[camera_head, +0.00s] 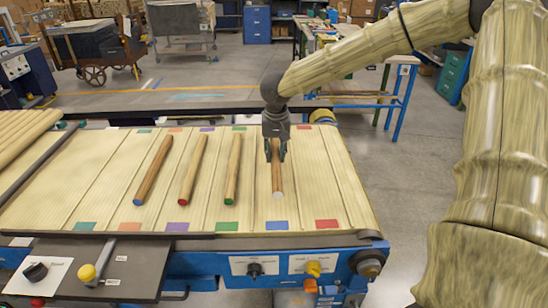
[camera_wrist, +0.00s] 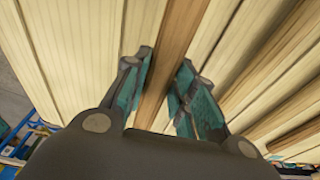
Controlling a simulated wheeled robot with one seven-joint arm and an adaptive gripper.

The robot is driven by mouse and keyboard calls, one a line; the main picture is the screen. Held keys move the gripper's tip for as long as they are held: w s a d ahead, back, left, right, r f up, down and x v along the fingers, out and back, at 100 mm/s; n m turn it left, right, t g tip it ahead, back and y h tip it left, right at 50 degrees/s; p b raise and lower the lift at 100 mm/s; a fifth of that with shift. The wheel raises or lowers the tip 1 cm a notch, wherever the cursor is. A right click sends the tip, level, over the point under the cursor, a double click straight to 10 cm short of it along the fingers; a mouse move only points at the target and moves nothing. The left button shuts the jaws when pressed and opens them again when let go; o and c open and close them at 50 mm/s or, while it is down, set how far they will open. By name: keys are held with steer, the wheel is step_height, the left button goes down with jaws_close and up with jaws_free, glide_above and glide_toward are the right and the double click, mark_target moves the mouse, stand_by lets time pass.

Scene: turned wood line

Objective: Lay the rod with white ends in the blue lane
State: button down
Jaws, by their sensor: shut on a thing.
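The rod with white ends (camera_head: 277,182) is at the right of the slatted bed, lined up over the blue lane. Its pale near end points at the blue patch (camera_head: 277,225) on the bed's front edge. My gripper (camera_head: 276,152) is over the rod's far part, fingers pointing down and shut on it. In the wrist view the rod (camera_wrist: 172,60) runs between the two teal-padded fingers (camera_wrist: 160,92). I cannot tell whether the rod touches the bed or hangs just above it. The rod's far end is hidden behind my gripper in the head view.
To the left lie a green-ended rod (camera_head: 233,168), a red-ended rod (camera_head: 193,170) and a blue-ended rod (camera_head: 153,170). The red lane, with its patch (camera_head: 328,224), is empty on the right. Thick pale rods (camera_head: 25,140) lie at far left. Control knobs (camera_head: 313,268) line the front.

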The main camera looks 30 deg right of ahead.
mark_target(274, 158)
steer(key=shift+w+d, duration=0.1)
steer(key=shift+w, duration=0.4)
steer(key=shift+f+p, duration=0.65)
steer(key=shift+f, duration=1.1)
steer(key=shift+f, duration=0.1)
steer(key=c, duration=1.2)
jaws_free()
steer(key=shift+o, duration=0.2)
steer(key=r, duration=0.4)
steer(key=s+r+b, duration=0.1)
steer(key=r, duration=0.3)
steer(key=a+r, duration=0.1)
steer(key=r, duration=0.3)
steer(key=shift+s+b, duration=0.35)
steer(key=shift+b, duration=0.05)
